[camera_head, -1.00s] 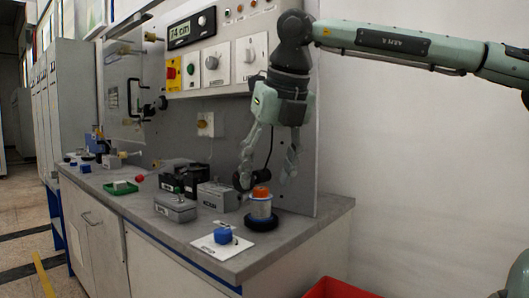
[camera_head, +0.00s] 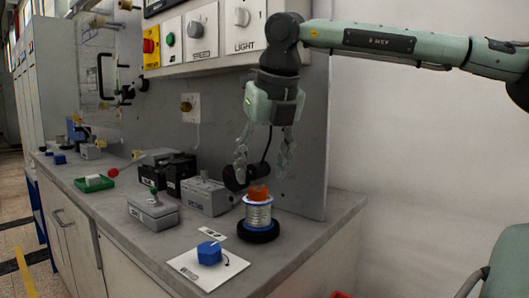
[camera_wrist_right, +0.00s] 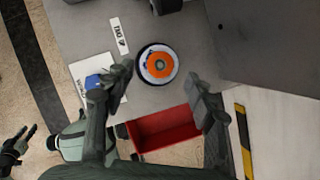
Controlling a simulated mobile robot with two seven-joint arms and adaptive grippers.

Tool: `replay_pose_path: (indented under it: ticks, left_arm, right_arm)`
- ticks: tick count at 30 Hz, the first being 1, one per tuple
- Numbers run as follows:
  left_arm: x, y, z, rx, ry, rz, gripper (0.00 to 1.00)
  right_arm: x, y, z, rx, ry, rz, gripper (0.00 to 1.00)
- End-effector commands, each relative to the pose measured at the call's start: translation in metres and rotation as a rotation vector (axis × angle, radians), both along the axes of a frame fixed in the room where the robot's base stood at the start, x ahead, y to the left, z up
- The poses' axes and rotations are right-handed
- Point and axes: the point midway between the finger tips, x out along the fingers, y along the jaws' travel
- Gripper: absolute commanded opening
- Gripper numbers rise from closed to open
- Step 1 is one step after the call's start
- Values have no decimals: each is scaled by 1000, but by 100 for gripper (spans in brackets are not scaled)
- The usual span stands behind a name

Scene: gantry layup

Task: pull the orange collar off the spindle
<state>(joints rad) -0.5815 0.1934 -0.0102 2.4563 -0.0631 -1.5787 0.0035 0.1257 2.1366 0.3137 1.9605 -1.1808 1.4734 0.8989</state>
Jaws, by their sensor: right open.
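The orange collar (camera_head: 258,193) sits on top of the spindle (camera_head: 258,213), a silvery, upright cylinder with pale blue rims and a black round base at the bench's right end. In the right wrist view the orange collar (camera_wrist_right: 157,66) shows from above as a ring around a grey centre. My right gripper (camera_head: 262,172) is open and points down, above and slightly behind the collar, apart from it. In the right wrist view its two fingers (camera_wrist_right: 160,85) are spread wide with nothing between them touching. My left gripper does not show in the head view; a dark hand shape is at the wrist view's lower left.
A blue block (camera_head: 209,253) lies on a white card (camera_head: 190,268) left of the spindle. Grey boxes (camera_head: 153,211) and a black box stand behind. The upright panel (camera_head: 315,120) is close behind the gripper. A red bin (camera_wrist_right: 165,128) is below the bench edge.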

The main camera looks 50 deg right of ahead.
Motion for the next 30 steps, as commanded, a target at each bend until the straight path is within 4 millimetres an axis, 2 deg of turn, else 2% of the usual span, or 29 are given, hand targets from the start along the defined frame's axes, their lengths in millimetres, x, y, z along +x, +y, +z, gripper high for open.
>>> replay_pose_path:
  ticks: [3, 7, 18, 30]
  left_arm:
    - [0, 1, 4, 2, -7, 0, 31]
    - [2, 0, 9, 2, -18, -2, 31]
    - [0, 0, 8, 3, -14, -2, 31]
    - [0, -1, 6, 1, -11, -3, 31]
  right_arm:
    - [6, -2, -18, 2, 3, 0, 56]
    - [11, -4, -29, 1, 2, -1, 56]
    - [13, -6, -34, 0, 0, 0, 56]
    - [13, -6, -34, 0, 0, 0, 7]
